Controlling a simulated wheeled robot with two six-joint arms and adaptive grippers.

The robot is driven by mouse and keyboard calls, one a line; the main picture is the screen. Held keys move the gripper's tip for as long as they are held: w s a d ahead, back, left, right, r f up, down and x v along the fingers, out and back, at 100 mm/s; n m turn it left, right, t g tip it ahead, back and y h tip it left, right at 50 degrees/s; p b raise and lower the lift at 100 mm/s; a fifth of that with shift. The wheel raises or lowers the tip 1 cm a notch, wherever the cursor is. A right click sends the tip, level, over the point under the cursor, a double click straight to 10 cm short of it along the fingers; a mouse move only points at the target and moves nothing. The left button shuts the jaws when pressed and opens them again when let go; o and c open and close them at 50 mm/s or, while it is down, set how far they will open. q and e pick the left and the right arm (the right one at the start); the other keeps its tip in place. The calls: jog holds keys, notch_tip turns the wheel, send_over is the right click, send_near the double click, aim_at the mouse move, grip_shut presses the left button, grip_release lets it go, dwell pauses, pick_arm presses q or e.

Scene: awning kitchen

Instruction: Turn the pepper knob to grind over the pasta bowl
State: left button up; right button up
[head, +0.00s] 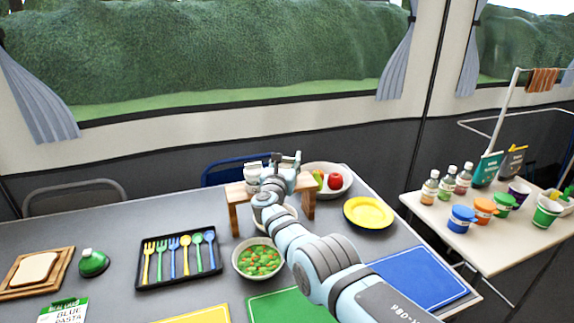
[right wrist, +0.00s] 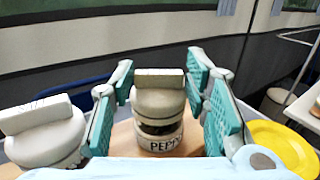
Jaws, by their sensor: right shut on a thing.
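The pepper grinder (right wrist: 158,103) stands upright on the wooden stand (head: 233,213), with a beige body, a flat bar-shaped knob (right wrist: 160,76) on top and a label reading "PEPP". My right gripper (head: 285,166) is at the grinder, its teal-padded fingers on both sides, shut on it. In the head view the gripper mostly hides the grinder. A pale bowl (head: 290,212) shows partly under the stand, behind my right arm; its contents are hidden. A bowl of green and orange food (head: 259,260) stands in front of the stand. My left gripper is not in view.
A similar white grinder (right wrist: 45,130) stands close left of the gripper. A fruit bowl (head: 343,187) and yellow plate (head: 369,212) are to the right. A black cutlery tray (head: 152,285) lies left. A blue mat (head: 440,272) lies at the front right.

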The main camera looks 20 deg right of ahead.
jog(key=shift+a, duration=0.1)
jog(key=o, duration=1.1)
jog(key=shift+a, duration=0.1)
jog(key=shift+f, duration=0.1)
jog(key=v, duration=1.2)
